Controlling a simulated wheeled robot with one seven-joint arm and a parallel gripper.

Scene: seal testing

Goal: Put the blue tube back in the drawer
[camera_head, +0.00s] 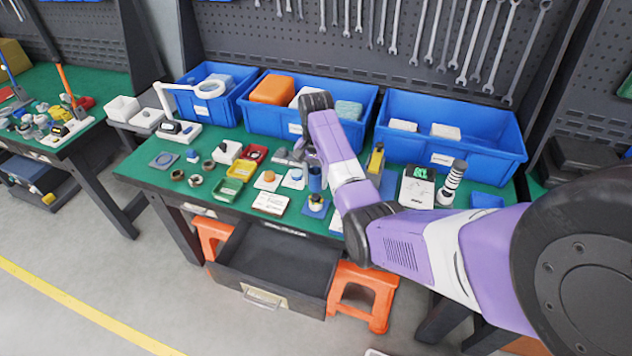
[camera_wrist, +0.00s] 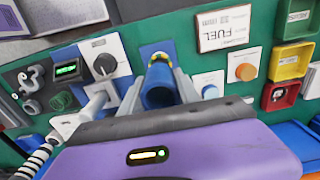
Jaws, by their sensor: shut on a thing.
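The blue tube (camera_head: 315,180) is upright between the fingers of my gripper (camera_head: 306,160), above the front middle of the green bench. In the wrist view, my gripper (camera_wrist: 158,88) is shut on the blue tube (camera_wrist: 160,96), with a finger on each side. A small yellow and dark piece shows at the tube's far end, over a blue square pad (camera_head: 313,212). I cannot tell whether the tube touches that piece. The drawer (camera_head: 270,255) under the bench is pulled open, and its visible floor looks empty.
Small trays, rings and boxes crowd the bench around the tube, including a green tray (camera_head: 228,190) and a white box (camera_head: 270,203). Blue bins (camera_head: 450,155) line the back. Orange stools (camera_head: 365,290) stand by the drawer. The space above the drawer is clear.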

